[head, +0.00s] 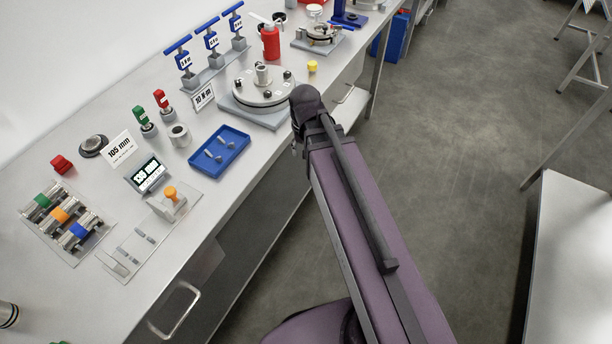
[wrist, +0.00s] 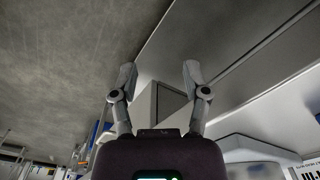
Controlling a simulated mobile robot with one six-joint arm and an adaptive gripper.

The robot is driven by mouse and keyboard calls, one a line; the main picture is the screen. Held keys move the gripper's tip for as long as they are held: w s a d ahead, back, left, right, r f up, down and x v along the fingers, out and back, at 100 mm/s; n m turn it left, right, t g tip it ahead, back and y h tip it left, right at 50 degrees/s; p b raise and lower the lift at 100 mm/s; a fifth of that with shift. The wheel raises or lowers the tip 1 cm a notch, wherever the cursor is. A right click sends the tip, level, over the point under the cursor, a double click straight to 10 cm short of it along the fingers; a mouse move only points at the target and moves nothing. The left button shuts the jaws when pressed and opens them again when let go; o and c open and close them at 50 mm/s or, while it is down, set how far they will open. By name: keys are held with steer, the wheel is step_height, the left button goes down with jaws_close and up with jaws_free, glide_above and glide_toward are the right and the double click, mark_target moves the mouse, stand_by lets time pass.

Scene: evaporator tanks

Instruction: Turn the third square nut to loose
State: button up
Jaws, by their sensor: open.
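A round grey flange (head: 263,92) with a central post stands on a grey base plate on the bench in the head view. Several small dark nuts sit around its top; they are too small to tell their shape or which is the third. My gripper (wrist: 157,80) is open in the wrist view, with two fingers wide apart and nothing between them. In the head view my arm's dark wrist is just right of the flange, near the bench's front edge, and hides the fingers.
Several blue T-handled tools (head: 212,42) stand in a rack behind the flange, near a "10 N m" card (head: 203,96). A red bottle (head: 270,42) and yellow cap (head: 312,67) are close by. A blue tray (head: 219,151) lies left. Floor (head: 460,120) is clear right of the bench.

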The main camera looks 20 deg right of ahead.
step_height(320, 180, down, 8)
steer(key=s+b, duration=0.1)
steer(key=b, duration=0.6)
steer(key=shift+s+f+n+b, duration=0.25)
steer(key=shift+s+n+b, duration=0.1)
steer(key=shift+n+b, duration=0.05)
step_height(320, 180, up, 12)
steer(key=s+n+p, duration=0.1)
steer(key=s+p, duration=0.1)
steer(key=p, duration=1)
steer(key=shift+s+d, duration=0.1)
stand_by(1.3)
